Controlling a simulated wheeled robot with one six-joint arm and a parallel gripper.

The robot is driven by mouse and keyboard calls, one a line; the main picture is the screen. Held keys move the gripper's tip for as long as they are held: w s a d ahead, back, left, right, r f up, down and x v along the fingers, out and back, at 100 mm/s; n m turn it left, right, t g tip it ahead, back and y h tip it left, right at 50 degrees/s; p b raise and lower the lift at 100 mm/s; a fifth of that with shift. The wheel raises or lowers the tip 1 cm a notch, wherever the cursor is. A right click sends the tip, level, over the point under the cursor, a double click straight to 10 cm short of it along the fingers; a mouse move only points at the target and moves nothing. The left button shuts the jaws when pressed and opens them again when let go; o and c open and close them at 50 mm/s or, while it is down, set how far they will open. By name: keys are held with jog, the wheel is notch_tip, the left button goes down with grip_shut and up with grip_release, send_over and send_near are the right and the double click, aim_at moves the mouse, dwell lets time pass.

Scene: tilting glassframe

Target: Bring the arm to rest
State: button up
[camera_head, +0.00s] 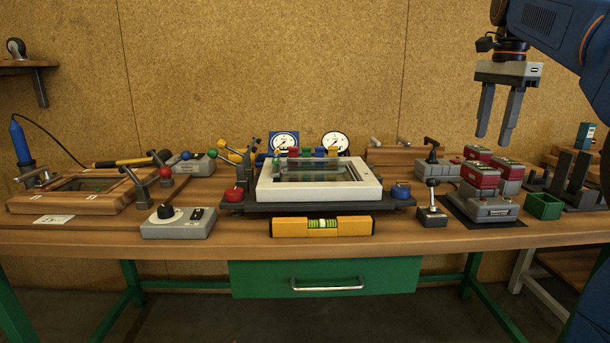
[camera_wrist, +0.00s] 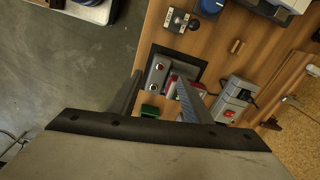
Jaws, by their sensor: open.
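My gripper (camera_head: 495,140) hangs at the upper right in the head view, pointing down with its two fingers apart and nothing between them. It is above the red and grey boxes (camera_head: 481,174) at the right of the bench and clear of them. In the wrist view the fingers of my gripper (camera_wrist: 165,85) are spread over the same boxes (camera_wrist: 159,70). The white glass frame (camera_head: 320,183) lies on its dark tilting stand (camera_head: 290,207) at the middle of the bench, away from my gripper.
A small green bin (camera_head: 543,206) and a dark upright rack (camera_head: 571,181) stand at the right. A joystick box (camera_head: 432,214) is left of the red boxes. An orange spirit level (camera_head: 322,227) lies at the bench's front edge. The air around my gripper looks free.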

jog(key=s+a+f+n+t, duration=0.1)
jog(key=s+a+f+n, duration=0.3)
jog(key=s+f, duration=0.5)
jog(key=s+a+f+n+t, duration=0.1)
jog(key=s+a+f+n, duration=0.4)
jog(key=s+f, duration=0.4)
jog(key=s+a+f+n+t, duration=0.2)
jog(key=s+a+f+n, duration=0.2)
jog(key=s+f, duration=0.5)
notch_tip(320, 180, down, 8)
jog(key=n, duration=0.2)
jog(key=shift+s+a+n, duration=0.25)
jog(key=shift+s+n, duration=0.05)
jog(key=shift+s, duration=0.1)
